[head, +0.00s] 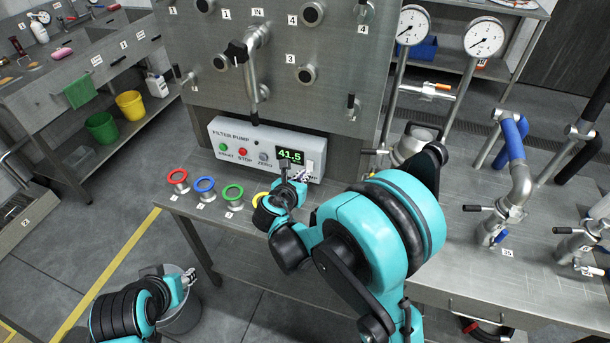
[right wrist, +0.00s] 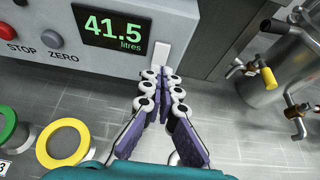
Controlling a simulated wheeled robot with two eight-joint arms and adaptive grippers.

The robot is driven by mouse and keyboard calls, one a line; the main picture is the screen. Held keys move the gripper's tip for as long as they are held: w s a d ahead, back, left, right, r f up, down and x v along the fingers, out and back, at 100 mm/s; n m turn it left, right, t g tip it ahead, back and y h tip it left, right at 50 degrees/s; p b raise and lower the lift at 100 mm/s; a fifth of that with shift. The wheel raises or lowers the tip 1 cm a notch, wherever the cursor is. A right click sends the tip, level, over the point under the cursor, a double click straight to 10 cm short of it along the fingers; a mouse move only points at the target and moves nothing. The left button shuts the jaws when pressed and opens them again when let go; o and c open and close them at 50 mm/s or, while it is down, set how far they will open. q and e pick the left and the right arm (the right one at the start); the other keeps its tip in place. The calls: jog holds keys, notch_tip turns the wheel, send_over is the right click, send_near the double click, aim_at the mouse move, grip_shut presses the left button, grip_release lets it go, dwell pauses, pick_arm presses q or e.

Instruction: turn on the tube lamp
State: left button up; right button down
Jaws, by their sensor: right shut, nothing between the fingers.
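A pale upright rocker-like plate (head: 310,167) sits on the front of the filter pump box, just right of the 41.5 display. It also shows in the right wrist view (right wrist: 162,52). A label below it in the head view is partly hidden by my gripper. My right gripper (head: 299,177) is shut and empty, with its fingertips (right wrist: 162,74) just below the plate's lower end in the wrist view; I cannot tell if they touch. My left gripper (head: 189,275) is low at the left, away from the bench; its jaw opening is unclear. I cannot make out a tube lamp.
The filter pump box (head: 228,160) carries start, stop and zero buttons and the display (head: 290,156). Red (head: 177,176), blue (head: 205,184), green (head: 232,192) and yellow (right wrist: 63,142) rings stand before it. A steel vessel with taps (right wrist: 275,70) stands to the right.

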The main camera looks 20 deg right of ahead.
pick_arm(q)
notch_tip(320, 180, up, 3)
jog(key=p, duration=0.3)
jog(key=shift+s, duration=0.1)
pick_arm(e)
jog(key=v, duration=1)
jog(key=shift+s+a+r, duration=0.1)
jog(key=shift+s+a, duration=0.05)
jog(key=shift+s, duration=0.05)
